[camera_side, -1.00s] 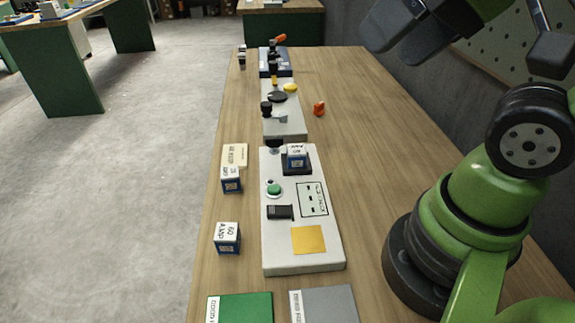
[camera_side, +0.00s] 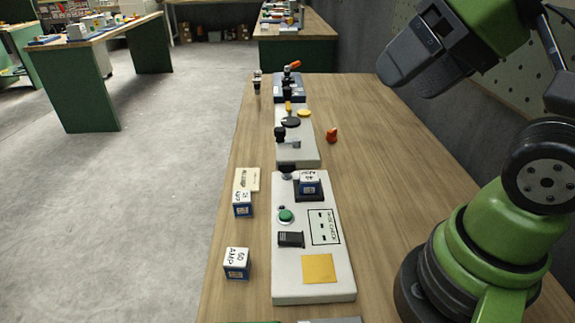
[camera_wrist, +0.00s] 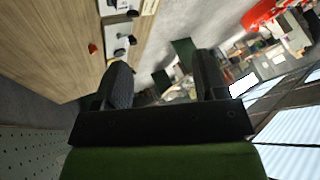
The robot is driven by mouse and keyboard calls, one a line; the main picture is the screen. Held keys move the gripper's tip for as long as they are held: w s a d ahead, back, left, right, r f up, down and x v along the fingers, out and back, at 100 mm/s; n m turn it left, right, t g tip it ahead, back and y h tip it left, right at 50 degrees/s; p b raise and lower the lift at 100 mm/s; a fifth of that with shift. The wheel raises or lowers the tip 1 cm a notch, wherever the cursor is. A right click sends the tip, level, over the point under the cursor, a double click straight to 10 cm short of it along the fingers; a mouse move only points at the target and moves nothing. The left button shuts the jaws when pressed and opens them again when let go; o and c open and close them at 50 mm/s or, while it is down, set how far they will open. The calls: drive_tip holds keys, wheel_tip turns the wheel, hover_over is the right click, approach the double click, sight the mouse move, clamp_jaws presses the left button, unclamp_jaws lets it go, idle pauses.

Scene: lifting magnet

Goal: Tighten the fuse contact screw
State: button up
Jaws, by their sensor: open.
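The near white panel (camera_side: 290,288) lies on the bench. It carries a fuse block (camera_side: 309,184) with a blue and white top in a dark holder, a black knob (camera_side: 287,171), a green button (camera_side: 286,215), a black ribbed part (camera_side: 291,239) and a yellow square (camera_side: 318,268). I cannot tell which part is the fuse contact screw. Two loose blue and white fuse blocks, one (camera_side: 243,204) further back and one marked 60 AMP (camera_side: 237,263), stand left of the panel. My gripper (camera_wrist: 163,78) is open and empty, high above the bench's right side.
Behind stands a second white panel (camera_side: 310,153) with black handles, then a blue unit (camera_side: 289,95) with an orange-tipped lever. A small orange-red object (camera_side: 332,135) stands right of the second panel. A cream label plate (camera_side: 247,179) lies on the left. The bench's right side is largely clear.

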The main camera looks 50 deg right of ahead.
drive_tip(key=shift+w, duration=0.15)
drive_tip(key=c, duration=0.4)
drive_tip(key=w+n, duration=0.1)
drive_tip(key=w, duration=0.1)
drive_tip(key=w+n+g, duration=0.1)
drive_tip(key=w, duration=0.2)
drive_tip(key=w+d+n+g, duration=0.1)
drive_tip(key=w, duration=0.1)
drive_tip(key=shift+w+d+r+n+h, duration=0.1)
drive_tip(key=shift+w+r+n+h, duration=0.1)
drive_tip(key=shift+w+n+h, duration=0.1)
drive_tip(key=shift+c, duration=0.2)
drive_tip(key=n+g+h, duration=0.1)
drive_tip(key=n+g, duration=0.4)
drive_tip(key=n, duration=0.4)
hover_over(287, 164)
wheel_tip(287, 164, down, 17)
wheel_tip(287, 164, down, 10)
drive_tip(key=shift+f, duration=0.1)
clamp_jaws()
